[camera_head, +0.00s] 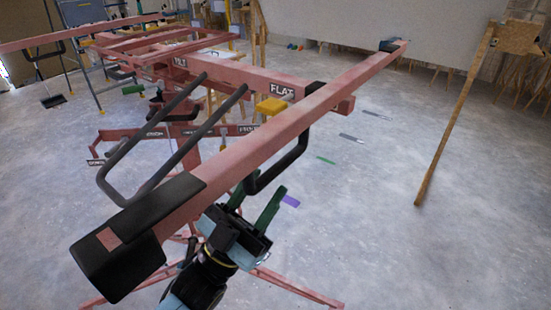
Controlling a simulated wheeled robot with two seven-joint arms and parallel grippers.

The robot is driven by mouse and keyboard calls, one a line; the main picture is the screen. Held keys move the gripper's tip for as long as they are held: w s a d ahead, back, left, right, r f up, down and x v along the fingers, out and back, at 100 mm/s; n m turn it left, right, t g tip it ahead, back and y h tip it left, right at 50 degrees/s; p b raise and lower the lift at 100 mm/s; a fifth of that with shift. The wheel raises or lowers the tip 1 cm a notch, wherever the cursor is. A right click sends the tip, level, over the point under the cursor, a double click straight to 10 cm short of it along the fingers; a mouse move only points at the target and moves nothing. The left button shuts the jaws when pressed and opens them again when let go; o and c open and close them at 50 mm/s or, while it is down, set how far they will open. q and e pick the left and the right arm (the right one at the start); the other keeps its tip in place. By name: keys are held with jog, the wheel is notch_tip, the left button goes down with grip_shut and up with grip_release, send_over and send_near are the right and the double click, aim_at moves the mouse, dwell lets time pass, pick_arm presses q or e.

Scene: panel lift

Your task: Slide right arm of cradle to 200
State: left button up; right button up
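The panel lift's red cradle has a long red arm (235,160) running from the near left to the far right, with a black end cap (120,250) at its near end. A black loop handle (285,165) hangs beneath this arm. A yellow knob (270,106) sits beside it at the crossbar (235,75), near the "FLAT" label. My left gripper (264,190) has its green fingers spread, below the arm. The handle's lower near corner appears close to or between the fingertips; I cannot tell whether they touch. My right gripper is not in view. No "200" mark is legible.
A second red arm (80,34) lies at the far left. Grey bars (175,140) stick out beside the near arm. The grey floor (430,240) at right is mostly clear.

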aim_at(276, 165)
pick_arm(q)
jog(key=shift+p+x, duration=0.45)
jog(key=shift+x, duration=1.7)
jog(key=shift+c, duration=0.4)
grip_shut()
